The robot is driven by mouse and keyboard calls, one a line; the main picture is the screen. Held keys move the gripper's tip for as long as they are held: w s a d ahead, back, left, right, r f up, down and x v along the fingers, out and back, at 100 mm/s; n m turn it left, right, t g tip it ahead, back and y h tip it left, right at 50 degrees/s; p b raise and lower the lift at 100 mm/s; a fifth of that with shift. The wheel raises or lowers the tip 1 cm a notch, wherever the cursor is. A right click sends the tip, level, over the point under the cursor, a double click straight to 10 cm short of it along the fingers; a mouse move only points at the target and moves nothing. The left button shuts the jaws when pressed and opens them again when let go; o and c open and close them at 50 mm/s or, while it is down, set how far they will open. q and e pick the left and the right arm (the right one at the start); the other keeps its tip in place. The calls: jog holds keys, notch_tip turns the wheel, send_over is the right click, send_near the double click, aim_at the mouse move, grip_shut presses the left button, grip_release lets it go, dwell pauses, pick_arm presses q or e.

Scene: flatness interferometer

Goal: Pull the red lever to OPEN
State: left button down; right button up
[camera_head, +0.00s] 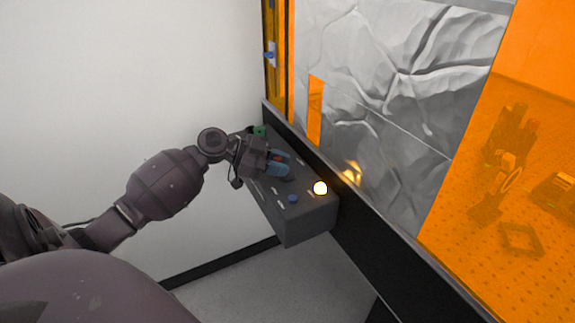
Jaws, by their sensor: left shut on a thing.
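A grey control box (307,217) is mounted at the foot of the orange-windowed enclosure, in the middle of the head view. My left arm reaches in from the left, and my left gripper (279,166) is over the top of the box. The label OPEN cannot be read. My right gripper is not in view.
The enclosure's dark lower frame (362,232) runs close along the box's right side. Optical parts stand behind the orange panel (480,250).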

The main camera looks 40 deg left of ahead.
pick_arm(q)
jog(key=shift+s+a+f+t+h+b, duration=0.15)
jog(key=shift+s+f+t+h+b, duration=0.15)
jog(key=shift+t+h+b, duration=0.3)
jog(key=shift+r+m, duration=0.15)
jog(key=shift+m, duration=0.15)
jog(key=c, duration=1.1)
grip_release()
